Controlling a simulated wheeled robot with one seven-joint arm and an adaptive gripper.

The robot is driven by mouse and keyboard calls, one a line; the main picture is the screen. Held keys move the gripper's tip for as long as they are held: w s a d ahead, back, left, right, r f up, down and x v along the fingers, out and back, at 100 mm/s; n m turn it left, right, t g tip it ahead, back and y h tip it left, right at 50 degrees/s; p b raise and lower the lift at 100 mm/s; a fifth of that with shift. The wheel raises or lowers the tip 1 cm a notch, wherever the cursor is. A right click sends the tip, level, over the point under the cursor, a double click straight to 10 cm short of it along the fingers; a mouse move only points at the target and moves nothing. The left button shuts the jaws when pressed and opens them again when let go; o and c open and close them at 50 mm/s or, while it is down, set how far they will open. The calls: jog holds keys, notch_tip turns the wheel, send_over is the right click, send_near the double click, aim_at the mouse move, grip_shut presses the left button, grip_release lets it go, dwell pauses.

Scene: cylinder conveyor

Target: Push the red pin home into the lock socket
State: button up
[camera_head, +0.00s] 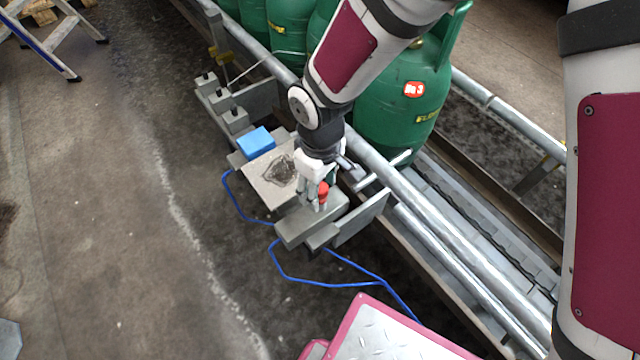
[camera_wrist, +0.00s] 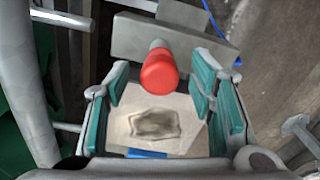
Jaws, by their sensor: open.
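The red pin (camera_head: 323,191) stands at the lock block (camera_head: 292,232) beside the conveyor rail. In the wrist view the red pin (camera_wrist: 158,70) shows its rounded red head and a pale shaft reaching toward the grey lock block (camera_wrist: 128,36). My gripper (camera_head: 318,192) is over the block, close to the pin. In the wrist view my gripper (camera_wrist: 160,85) is open, with teal pads on both sides of the red head and a visible gap on each side. The socket mouth is hidden, so I cannot tell how deep the pin sits.
A pale plate (camera_head: 262,180) with a dark worn patch lies beside the lock block. A blue block (camera_head: 256,141) sits behind it. A metal rail (camera_head: 400,200) runs close along the right, with green gas cylinders (camera_head: 400,100) behind it. A blue cable (camera_head: 290,278) loops on the floor.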

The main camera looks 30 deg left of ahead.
notch_tip(320, 180, up, 12)
dwell(0.5)
dwell(0.3)
jog(key=w+d+r+m+h, duration=0.1)
jog(key=d+r+m, duration=0.4)
jog(key=d, duration=0.7)
jog(key=w+d+r+m, duration=0.1)
jog(key=d+r+m, duration=0.2)
jog(key=d+r, duration=0.65)
jog(key=s+d+m+y, duration=0.1)
jog(key=s+d+m, duration=0.8)
jog(key=s+d, duration=0.75)
notch_tip(320, 180, up, 31)
jog(key=t+p, duration=0.4)
jog(key=p, duration=2.4)
jog(key=shift+d+f+n, duration=0.15)
jog(key=shift+f+n, duration=0.05)
jog(key=shift+n, duration=0.1)
